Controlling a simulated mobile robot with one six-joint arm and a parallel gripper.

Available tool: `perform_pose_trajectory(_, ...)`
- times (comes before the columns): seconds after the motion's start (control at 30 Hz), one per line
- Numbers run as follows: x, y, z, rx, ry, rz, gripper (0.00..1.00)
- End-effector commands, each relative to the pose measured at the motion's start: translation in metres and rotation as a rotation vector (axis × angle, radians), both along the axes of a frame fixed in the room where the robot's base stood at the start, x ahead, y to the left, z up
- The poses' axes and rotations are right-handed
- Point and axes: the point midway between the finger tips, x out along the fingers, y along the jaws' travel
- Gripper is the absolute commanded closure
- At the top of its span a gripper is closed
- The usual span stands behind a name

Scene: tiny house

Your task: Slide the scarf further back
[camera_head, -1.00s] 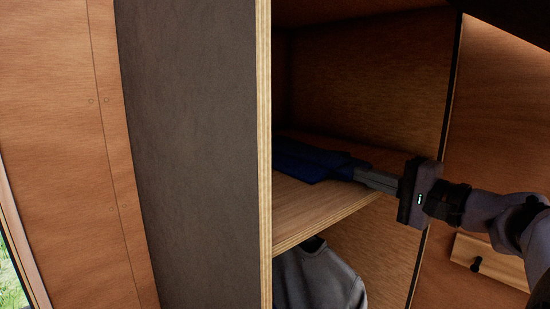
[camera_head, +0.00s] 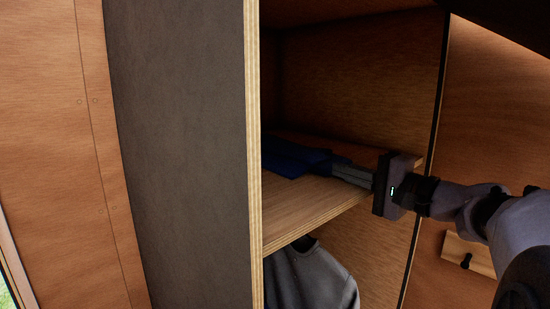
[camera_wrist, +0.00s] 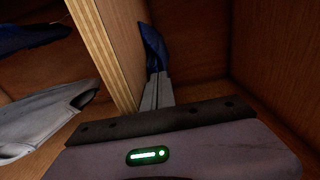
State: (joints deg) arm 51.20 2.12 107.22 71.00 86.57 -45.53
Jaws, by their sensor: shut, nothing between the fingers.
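The blue scarf (camera_head: 288,157) lies flat on the wooden shelf (camera_head: 300,207) inside an open cabinet, reaching behind the cabinet's left side panel, which hides part of it. My gripper (camera_head: 338,168) is shut with nothing between its fingers. It reaches in from the right, low over the shelf, with its fingertips at the near right end of the scarf. The wrist view shows the scarf (camera_wrist: 152,45) right at the tips of my closed gripper (camera_wrist: 158,75). I cannot tell how firmly they touch.
The cabinet's left side panel (camera_head: 177,150) stands close to the scarf. The cabinet's back wall (camera_head: 350,80) rises behind the shelf. A grey garment (camera_head: 310,277) is below the shelf. A dark blue item (camera_wrist: 30,38) shows at the wrist view's upper left.

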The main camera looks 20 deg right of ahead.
Motion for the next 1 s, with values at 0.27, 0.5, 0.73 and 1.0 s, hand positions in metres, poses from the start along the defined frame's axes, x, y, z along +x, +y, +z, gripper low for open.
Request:
perform_pose_trajectory(0.27, 0.008, 0.003, 0.0, 0.0, 0.0, 0.001, 1.0)
perform_pose_trajectory(0.5, 0.015, 0.005, 0.0, 0.0, 0.0, 0.0, 1.0)
perform_pose_trajectory(0.73, 0.021, 0.008, 0.0, 0.0, 0.001, 0.001, 1.0)
perform_pose_trajectory(1.0, 0.029, 0.011, 0.001, 0.001, -0.002, 0.001, 1.0)
